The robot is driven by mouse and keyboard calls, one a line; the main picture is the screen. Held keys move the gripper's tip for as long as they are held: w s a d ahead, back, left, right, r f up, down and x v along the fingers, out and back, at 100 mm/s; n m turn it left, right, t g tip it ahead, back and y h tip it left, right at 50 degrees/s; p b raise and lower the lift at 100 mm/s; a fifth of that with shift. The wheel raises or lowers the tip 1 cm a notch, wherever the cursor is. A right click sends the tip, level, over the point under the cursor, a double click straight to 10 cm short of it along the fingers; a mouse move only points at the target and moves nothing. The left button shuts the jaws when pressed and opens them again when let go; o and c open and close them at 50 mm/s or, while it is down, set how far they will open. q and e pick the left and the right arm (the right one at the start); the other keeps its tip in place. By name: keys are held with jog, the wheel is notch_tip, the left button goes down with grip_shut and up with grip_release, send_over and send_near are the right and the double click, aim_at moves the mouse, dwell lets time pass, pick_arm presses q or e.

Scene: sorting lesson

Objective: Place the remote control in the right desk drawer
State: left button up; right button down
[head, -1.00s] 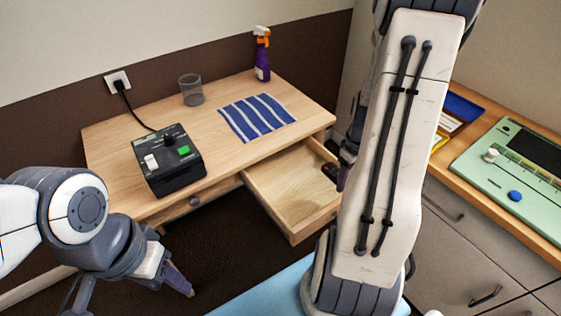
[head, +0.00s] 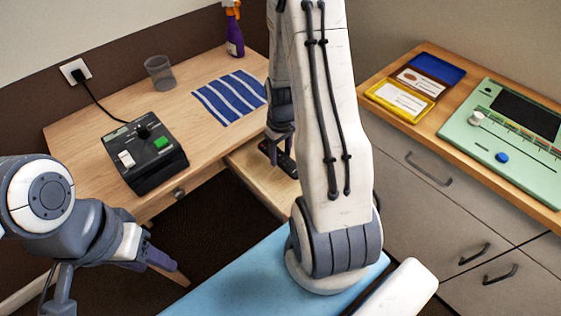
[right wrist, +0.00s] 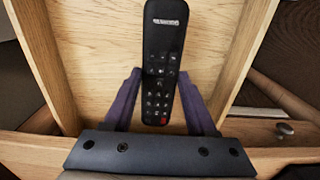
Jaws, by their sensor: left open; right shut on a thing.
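The black remote control (right wrist: 161,60) has rows of buttons and a red one near its lower end. My right gripper (right wrist: 160,112) is shut on its lower end, with the purple fingers on either side. In the head view the remote (head: 284,160) shows partly, below my right gripper (head: 277,146). The pulled-out wooden drawer (head: 262,185) of the desk lies beneath; its floor and side walls (right wrist: 238,55) surround the remote in the wrist view. I cannot tell whether the remote touches the floor. My right arm hides part of the drawer. My left gripper (head: 160,264) is open and empty, away from the desk.
On the desk (head: 90,130) are a black box with a green button (head: 148,160), a clear cup (head: 160,73), a striped cloth (head: 230,97) and a spray bottle (head: 234,35). A cabinet at right holds a green panel (head: 500,125) and cards in trays (head: 402,100).

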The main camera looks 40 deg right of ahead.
aim_at(281, 157)
jog(key=shift+f, duration=2)
jog(key=shift+f+b, duration=0.1)
jog(key=shift+b, duration=0.2)
jog(key=shift+c, duration=1)
grip_release()
jog(key=shift+r, duration=0.2)
notch_tip(281, 157, up, 12)
jog(key=shift+f+p, duration=0.1)
jog(key=shift+p, duration=0.8)
